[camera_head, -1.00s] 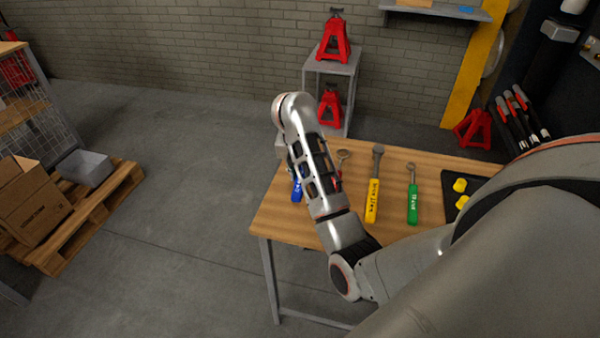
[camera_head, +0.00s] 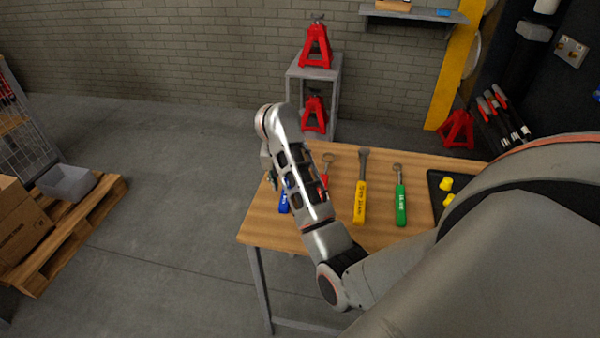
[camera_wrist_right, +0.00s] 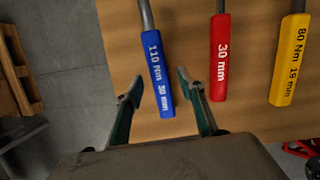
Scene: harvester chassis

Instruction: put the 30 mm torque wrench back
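The blue-handled wrench (camera_wrist_right: 158,75), marked 110 Nm 30 mm, lies on the wooden table. In the head view its blue handle (camera_head: 284,202) shows beside my arm, at the table's left side, partly covered. My right gripper (camera_wrist_right: 159,84) is open and empty, with the blue handle between its two teal fingers in the wrist view. I cannot tell how far above the handle the fingers are. In the head view the right gripper (camera_head: 271,178) is small and mostly hidden by my arm. My left gripper is not in view.
A red tool (camera_wrist_right: 220,60) marked 30 mm and a yellow one (camera_wrist_right: 290,60) marked 80 Nm 19 mm lie to the right. A green-handled tool (camera_head: 401,207) and a black tray (camera_head: 434,182) with yellow pieces are further right. The table's left edge is close to the blue wrench.

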